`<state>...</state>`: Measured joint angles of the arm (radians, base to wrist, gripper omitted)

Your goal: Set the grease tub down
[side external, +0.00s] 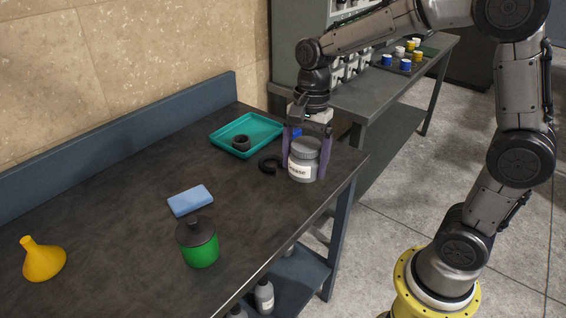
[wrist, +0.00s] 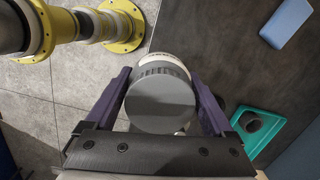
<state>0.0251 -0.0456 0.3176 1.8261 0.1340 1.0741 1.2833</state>
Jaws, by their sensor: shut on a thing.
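The grease tub (side external: 304,160) is a grey-lidded jar with a white label, upright at the right end of the dark workbench in the side view. My gripper (side external: 302,160) points down over it, with its purple fingers around the tub's sides. In the wrist view the tub's round grey lid (wrist: 160,97) sits between the two fingers (wrist: 162,85). The gripper is shut on the tub. The tub's base is at or just above the bench top; I cannot tell whether it touches.
A black curved piece (side external: 269,164) lies just left of the tub. A teal tray (side external: 222,131) holds a black ring (side external: 241,142). A blue block (side external: 190,200), a green bottle (side external: 200,248) and a yellow funnel (side external: 43,262) stand farther left. The bench edge is close on the tub's right.

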